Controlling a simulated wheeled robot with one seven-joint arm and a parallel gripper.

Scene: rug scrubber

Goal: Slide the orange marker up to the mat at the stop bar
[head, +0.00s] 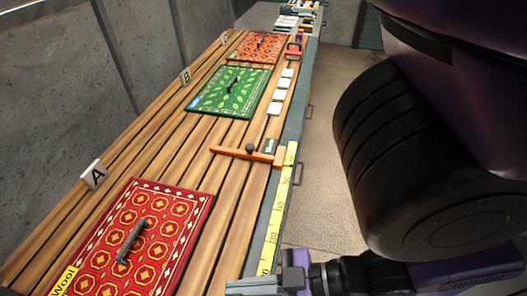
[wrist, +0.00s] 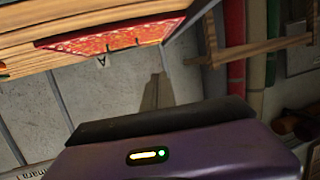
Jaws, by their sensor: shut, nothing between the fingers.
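The orange marker (head: 240,154) lies across the slatted wooden bench in the head view, with a dark round knob on it. Its right end meets the yellow measuring strip on the bench's right edge. It lies between the red patterned mat (head: 178,207) at A and the green leaf mat (head: 207,107) at B, apart from both. A smaller orange-red mat (head: 238,55) lies farther back at C. I cannot tell which part is the stop bar. My gripper (head: 240,287) is shut and empty at the bottom, near the strip's near end, well short of the marker.
The yellow measuring strip (head: 273,232) runs along the bench edge. White cards (head: 280,84) lie beside the green mat, and a red piece (head: 294,50) stands beyond them. A grey wall borders the left. The red mat also shows in the wrist view (wrist: 110,38).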

